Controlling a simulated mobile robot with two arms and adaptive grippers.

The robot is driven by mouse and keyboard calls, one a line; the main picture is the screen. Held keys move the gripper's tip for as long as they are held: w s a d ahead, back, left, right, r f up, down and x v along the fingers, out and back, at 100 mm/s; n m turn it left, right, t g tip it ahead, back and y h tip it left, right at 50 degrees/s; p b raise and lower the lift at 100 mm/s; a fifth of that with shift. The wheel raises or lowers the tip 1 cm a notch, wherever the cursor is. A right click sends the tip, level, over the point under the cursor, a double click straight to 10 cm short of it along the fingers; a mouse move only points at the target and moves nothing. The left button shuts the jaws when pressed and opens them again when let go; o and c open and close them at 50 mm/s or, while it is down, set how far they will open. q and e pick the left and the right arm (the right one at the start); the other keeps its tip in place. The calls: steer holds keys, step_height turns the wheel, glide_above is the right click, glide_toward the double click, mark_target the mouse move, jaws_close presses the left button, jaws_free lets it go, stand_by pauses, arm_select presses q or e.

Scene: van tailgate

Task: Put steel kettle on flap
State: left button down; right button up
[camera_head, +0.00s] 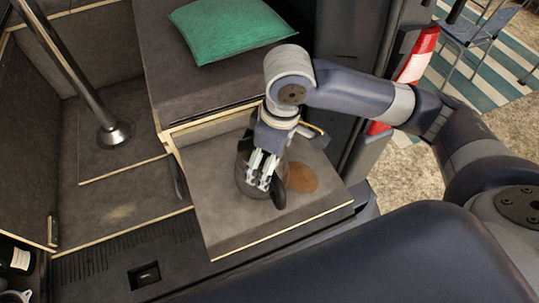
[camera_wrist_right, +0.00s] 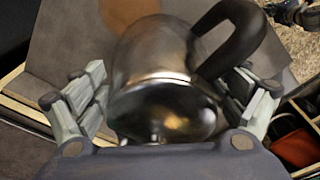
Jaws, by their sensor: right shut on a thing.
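The steel kettle (camera_head: 243,178) is over the grey flap (camera_head: 235,228), largely hidden behind my right gripper (camera_head: 263,178) in the head view. I cannot tell whether its base touches the flap. In the right wrist view the shiny kettle (camera_wrist_right: 155,80) with its black handle fills the middle. The fingers of my right gripper (camera_wrist_right: 165,100) are on either side of it, shut on it. My left gripper is not in view.
A round brown patch (camera_head: 298,178) lies on the flap, right of the kettle. A green cushion (camera_head: 230,28) lies on the grey bench behind. A metal pole (camera_head: 75,75) stands at left. A dark bottle (camera_head: 16,256) is at the lower left. The flap's front part is clear.

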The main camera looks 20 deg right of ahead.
steer(key=o, duration=1.1)
steer(key=shift+f, duration=0.1)
steer(key=r, duration=0.8)
steer(key=s+d+r, duration=0.1)
steer(key=r, duration=0.3)
steer(key=shift+r, duration=0.1)
